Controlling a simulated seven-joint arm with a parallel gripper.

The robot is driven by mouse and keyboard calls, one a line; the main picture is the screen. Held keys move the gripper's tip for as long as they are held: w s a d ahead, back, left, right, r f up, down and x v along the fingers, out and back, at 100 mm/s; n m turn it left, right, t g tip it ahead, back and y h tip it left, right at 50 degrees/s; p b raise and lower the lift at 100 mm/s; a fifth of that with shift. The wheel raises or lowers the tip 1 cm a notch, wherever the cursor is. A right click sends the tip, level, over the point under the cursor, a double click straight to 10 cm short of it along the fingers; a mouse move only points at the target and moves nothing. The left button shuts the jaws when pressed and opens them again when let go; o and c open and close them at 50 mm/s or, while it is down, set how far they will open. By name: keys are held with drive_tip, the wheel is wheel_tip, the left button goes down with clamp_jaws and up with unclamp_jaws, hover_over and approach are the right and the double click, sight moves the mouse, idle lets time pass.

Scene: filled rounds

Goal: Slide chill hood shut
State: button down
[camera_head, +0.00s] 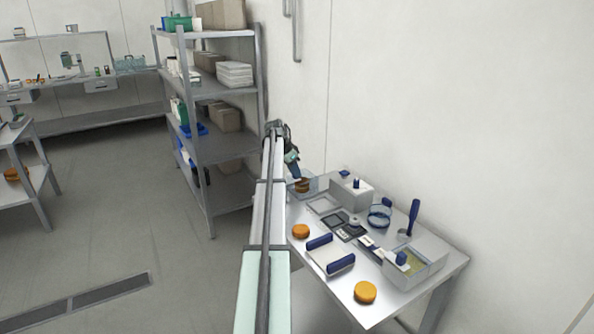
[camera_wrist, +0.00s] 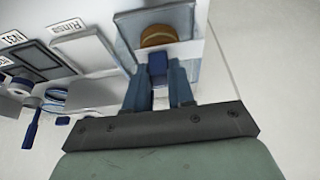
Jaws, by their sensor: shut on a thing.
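The chill hood (camera_head: 312,181) is a clear, bluish box at the far left end of the steel table. An orange-brown round (camera_head: 302,186) shows inside it. In the wrist view the hood (camera_wrist: 186,52) fills the top middle, with the round (camera_wrist: 158,36) behind its blue handle (camera_wrist: 158,70). My gripper (camera_wrist: 159,82) has its two fingers on either side of this handle and is shut on it. In the head view my gripper (camera_head: 295,173) is at the hood, partly hidden by my arm. How far the hood is open cannot be told.
The table (camera_head: 340,280) also holds a grey box with a blue knob (camera_head: 351,191), a glass dish (camera_head: 379,215), a white tray with blue handles (camera_head: 330,256), loose orange rounds (camera_head: 365,292) and an open bin (camera_head: 425,262). A shelf rack (camera_head: 210,140) stands left; the wall is close behind.

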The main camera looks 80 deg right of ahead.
drive_tip(key=shift+w+a, duration=0.15)
drive_tip(key=c, duration=1.3)
unclamp_jaws()
drive_tip(key=shift+a, duration=0.1)
drive_tip(key=o, duration=0.3)
drive_tip(key=shift+o, duration=0.2)
drive_tip(key=v, duration=1.3)
drive_tip(key=shift+r, duration=0.4)
drive_tip(key=shift+w, duration=0.1)
